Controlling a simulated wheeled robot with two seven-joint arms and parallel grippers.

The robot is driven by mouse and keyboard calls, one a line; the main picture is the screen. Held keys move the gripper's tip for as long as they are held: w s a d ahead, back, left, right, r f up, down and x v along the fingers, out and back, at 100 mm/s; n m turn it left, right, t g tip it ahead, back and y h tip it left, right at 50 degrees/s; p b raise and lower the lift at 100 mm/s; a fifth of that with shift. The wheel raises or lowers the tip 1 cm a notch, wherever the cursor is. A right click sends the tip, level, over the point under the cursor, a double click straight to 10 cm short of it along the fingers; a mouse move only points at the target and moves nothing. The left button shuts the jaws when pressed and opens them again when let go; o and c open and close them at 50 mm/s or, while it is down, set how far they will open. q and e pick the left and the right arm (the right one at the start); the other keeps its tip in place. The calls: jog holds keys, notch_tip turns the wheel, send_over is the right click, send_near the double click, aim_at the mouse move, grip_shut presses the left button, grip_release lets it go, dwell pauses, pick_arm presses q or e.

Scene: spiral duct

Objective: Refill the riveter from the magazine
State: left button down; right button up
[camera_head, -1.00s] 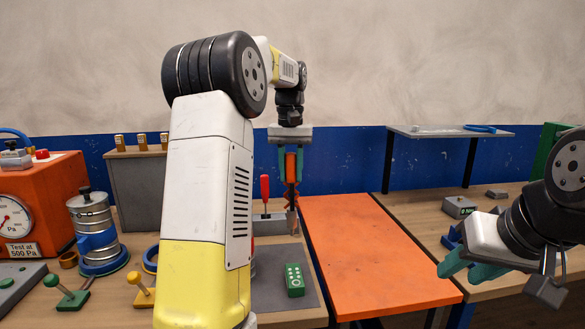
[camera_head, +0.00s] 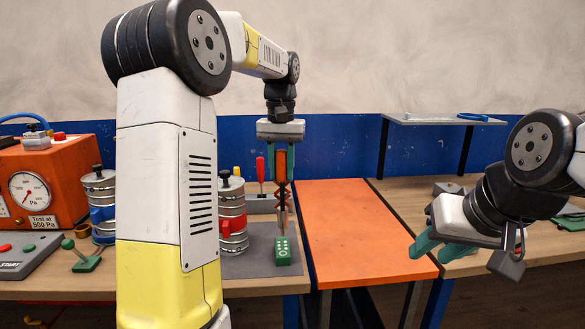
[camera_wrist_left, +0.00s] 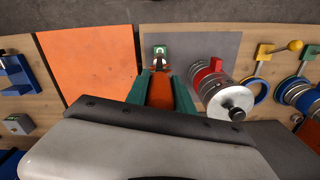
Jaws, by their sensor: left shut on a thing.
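My left gripper (camera_head: 281,176) is shut on the orange riveter (camera_head: 281,160), which hangs upright with its thin nose pointing down. The green magazine (camera_head: 283,257), a small block with white dots on top, lies on the grey mat. The riveter's nose end appears at the magazine's top; I cannot tell whether it touches or enters. In the left wrist view the riveter (camera_wrist_left: 160,88) sits between the green fingers, with the magazine (camera_wrist_left: 161,50) just beyond it, partly hidden. My right gripper (camera_head: 438,247) is open and empty at the right, near the orange panel.
A red-banded metal canister (camera_head: 232,218) stands left of the magazine. A red-handled tool (camera_head: 260,170) stands behind on a grey block. The flat orange panel (camera_head: 350,230) at right is clear. An orange gauge box (camera_head: 45,185) is at far left, a raised shelf (camera_head: 440,120) at back right.

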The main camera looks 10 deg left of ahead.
aim_at(282, 193)
pick_arm(q)
jog(key=shift+f, duration=3.35)
dwell(0.7)
jog(key=shift+r, duration=0.1)
jog(key=shift+r, duration=3.55)
